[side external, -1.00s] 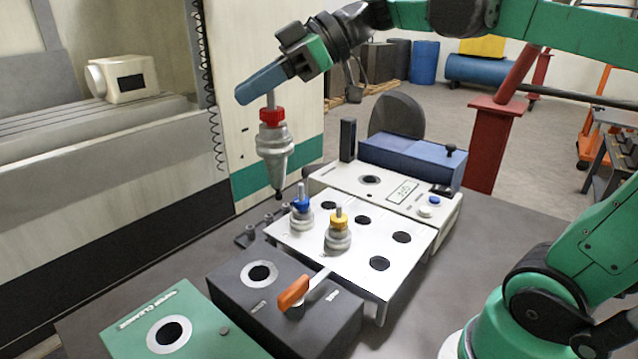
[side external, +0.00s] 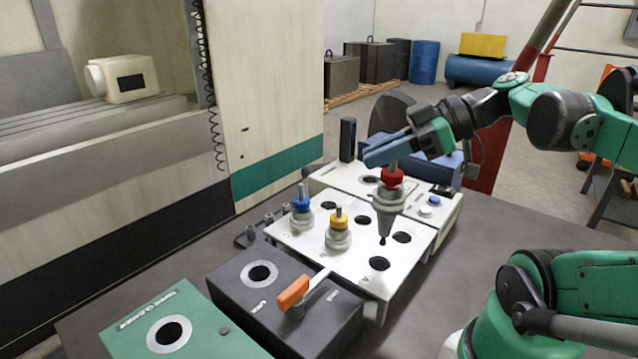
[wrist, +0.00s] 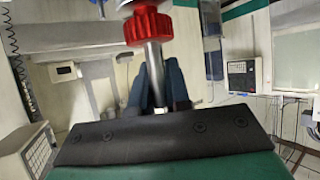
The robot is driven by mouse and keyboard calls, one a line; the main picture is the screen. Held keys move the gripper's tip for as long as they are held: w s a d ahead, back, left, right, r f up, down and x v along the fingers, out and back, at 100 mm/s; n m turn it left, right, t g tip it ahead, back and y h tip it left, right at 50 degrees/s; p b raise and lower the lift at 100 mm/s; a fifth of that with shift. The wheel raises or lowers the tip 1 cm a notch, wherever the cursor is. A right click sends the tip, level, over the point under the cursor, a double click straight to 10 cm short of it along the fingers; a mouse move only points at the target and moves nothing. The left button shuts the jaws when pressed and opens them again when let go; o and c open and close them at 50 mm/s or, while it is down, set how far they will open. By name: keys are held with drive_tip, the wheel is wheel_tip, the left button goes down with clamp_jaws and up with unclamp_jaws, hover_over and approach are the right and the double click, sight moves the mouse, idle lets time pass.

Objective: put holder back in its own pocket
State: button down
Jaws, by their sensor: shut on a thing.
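My gripper (side external: 388,153) is shut on the red-collared tool holder (side external: 389,200), gripping the shank above its red ring. The holder hangs with its taper and dark tip pointing down, above the right part of the white pocket plate (side external: 355,265). Its tip appears over the plate between the right-hand pockets; exact height is hard to tell. In the wrist view the red ring (wrist: 148,26) and the metal shank show between the fingers. The blue-ringed holder (side external: 301,213) and yellow-ringed holder (side external: 338,232) stand upright in the plate. Several dark round pockets are empty, including one at the front right (side external: 380,264).
A white instrument (side external: 345,183) with a display stands behind the plate, with a blue block behind it. A dark block (side external: 235,297) with an orange-handled lever (side external: 294,292) is in front. A green taper cleaner (side external: 200,325) is at the front left.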

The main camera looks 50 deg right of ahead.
sight(400, 172)
wheel_tip(400, 172, down, 10)
drive_tip(key=shift+f, duration=0.15)
idle(0.7)
drive_tip(key=c, duration=0.8)
unclamp_jaws()
drive_tip(key=shift+o, duration=0.2)
drive_tip(key=shift+s+d+r, duration=0.2)
drive_tip(key=shift+s+d, duration=0.1)
drive_tip(key=shift+s, duration=0.05)
drive_tip(key=shift+v, duration=1.2)
drive_tip(key=shift+w+a+r, duration=0.1)
drive_tip(key=shift+r, duration=1.65)
drive_tip(key=shift+w+a+r, duration=0.1)
drive_tip(key=shift+r, duration=1.6)
